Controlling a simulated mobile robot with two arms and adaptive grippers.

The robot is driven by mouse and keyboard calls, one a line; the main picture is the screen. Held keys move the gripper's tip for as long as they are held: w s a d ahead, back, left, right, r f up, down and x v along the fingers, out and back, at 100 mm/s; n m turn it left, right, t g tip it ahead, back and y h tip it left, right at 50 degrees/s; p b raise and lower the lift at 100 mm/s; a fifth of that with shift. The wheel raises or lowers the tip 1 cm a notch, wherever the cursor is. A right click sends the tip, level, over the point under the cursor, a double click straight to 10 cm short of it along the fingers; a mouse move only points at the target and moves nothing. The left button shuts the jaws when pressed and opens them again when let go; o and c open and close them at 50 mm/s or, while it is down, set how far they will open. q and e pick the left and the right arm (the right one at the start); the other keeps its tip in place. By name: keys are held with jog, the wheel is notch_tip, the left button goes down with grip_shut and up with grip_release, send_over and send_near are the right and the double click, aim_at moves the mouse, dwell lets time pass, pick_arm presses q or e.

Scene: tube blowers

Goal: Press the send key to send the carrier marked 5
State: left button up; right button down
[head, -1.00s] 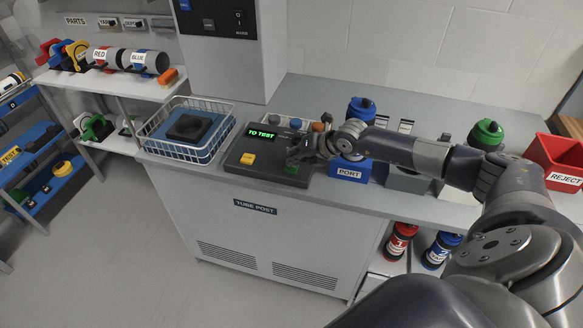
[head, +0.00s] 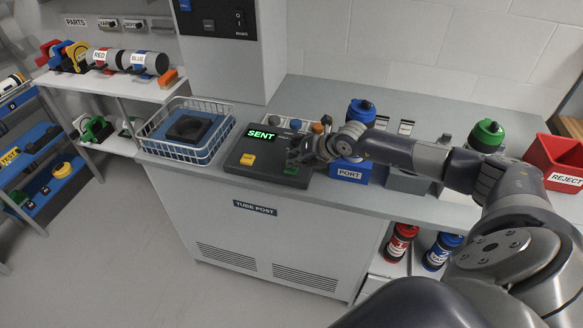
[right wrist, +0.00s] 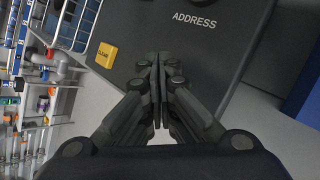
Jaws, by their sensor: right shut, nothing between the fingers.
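The dark control box (head: 240,174) stands on the counter, with a lit display (head: 261,135) reading "SENT". It bears a yellow key (head: 248,159) and a green key (head: 291,171). The yellow key (right wrist: 106,55) also shows in the right wrist view, where the green key is hidden behind the fingers. My right gripper (head: 293,160) is shut and empty, fingertips down at the green key; I cannot tell whether they touch it. In the right wrist view the fingers (right wrist: 158,65) meet in front of the box. No number 5 is readable on any carrier. My left gripper is out of view.
A wire basket (head: 228,140) stands left of the box. Right of it are a blue holder labelled "PORT" (head: 349,172), a blue-capped carrier (head: 362,111), a green-capped carrier (head: 487,134) and a red "REJECT" bin (head: 563,178). Red (head: 399,241) and blue (head: 440,250) carriers stand below.

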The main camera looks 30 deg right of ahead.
jog(key=shift+f, duration=0.1)
dwell(0.3)
jog(key=shift+r+p, duration=0.6)
jog(key=shift+r, duration=0.2)
jog(key=shift+r+p, duration=1.65)
jog(key=shift+r, duration=0.9)
